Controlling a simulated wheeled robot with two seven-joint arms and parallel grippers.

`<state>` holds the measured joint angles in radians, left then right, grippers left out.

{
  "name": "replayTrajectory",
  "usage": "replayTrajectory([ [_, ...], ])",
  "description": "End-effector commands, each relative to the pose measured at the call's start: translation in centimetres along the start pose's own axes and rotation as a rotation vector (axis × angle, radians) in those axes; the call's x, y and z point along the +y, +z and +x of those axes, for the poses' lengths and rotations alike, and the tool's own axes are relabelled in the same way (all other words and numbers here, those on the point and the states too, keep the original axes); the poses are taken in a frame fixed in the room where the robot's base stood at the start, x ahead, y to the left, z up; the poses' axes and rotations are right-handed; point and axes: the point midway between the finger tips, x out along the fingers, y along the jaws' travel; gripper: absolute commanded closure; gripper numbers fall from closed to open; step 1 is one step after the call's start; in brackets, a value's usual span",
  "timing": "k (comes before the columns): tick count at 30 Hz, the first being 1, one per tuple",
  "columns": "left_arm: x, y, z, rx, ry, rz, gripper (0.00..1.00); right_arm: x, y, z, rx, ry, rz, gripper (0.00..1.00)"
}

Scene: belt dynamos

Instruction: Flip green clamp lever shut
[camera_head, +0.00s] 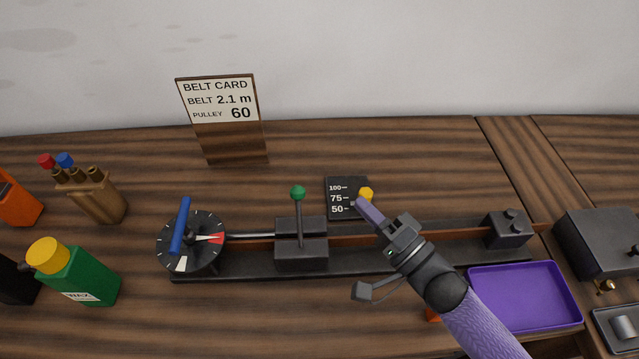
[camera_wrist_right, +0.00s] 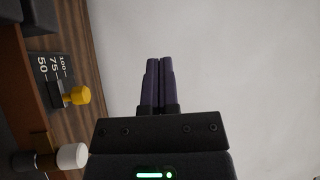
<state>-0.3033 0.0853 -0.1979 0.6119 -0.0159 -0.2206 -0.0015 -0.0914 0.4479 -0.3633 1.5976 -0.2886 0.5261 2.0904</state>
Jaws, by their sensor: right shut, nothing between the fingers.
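The green clamp lever (camera_head: 298,192) is a dark rod with a green ball on top. It stands upright on the dark clamp block (camera_head: 301,253), in the middle of the long dark rail. My right gripper (camera_head: 363,206) is shut and empty. In the head view its purple fingertips are to the right of the lever, apart from it, beside the yellow knob (camera_head: 365,194). In the right wrist view the shut fingers (camera_wrist_right: 158,85) point at bare wall, and the green lever does not show there. My left gripper is not in view.
A dial with a blue handle (camera_head: 180,226) sits left of the clamp. The scale plate (camera_head: 342,212) lies behind the rail; a purple tray (camera_head: 526,328) stands at right. A green wax bottle (camera_head: 80,277) and a belt card (camera_head: 218,98) are on the wooden bench. A white knob (camera_wrist_right: 72,156) shows in the wrist view.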

Motion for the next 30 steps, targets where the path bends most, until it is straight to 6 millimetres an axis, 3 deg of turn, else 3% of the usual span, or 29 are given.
replayTrajectory([
  [5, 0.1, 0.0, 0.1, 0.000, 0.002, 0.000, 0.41, -0.1, 0.0, 2.8, 0.001, -0.005, -0.001, 1.00],
  [15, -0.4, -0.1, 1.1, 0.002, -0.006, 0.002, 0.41, 0.0, 0.0, 10.2, 0.000, -0.004, -0.002, 1.00],
  [21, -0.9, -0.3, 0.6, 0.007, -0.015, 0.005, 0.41, 0.0, 3.0, 8.8, 0.000, 0.000, 0.002, 1.00],
  [30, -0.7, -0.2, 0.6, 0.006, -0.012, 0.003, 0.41, 0.0, 3.8, 8.4, 0.001, 0.000, -0.001, 1.00],
])
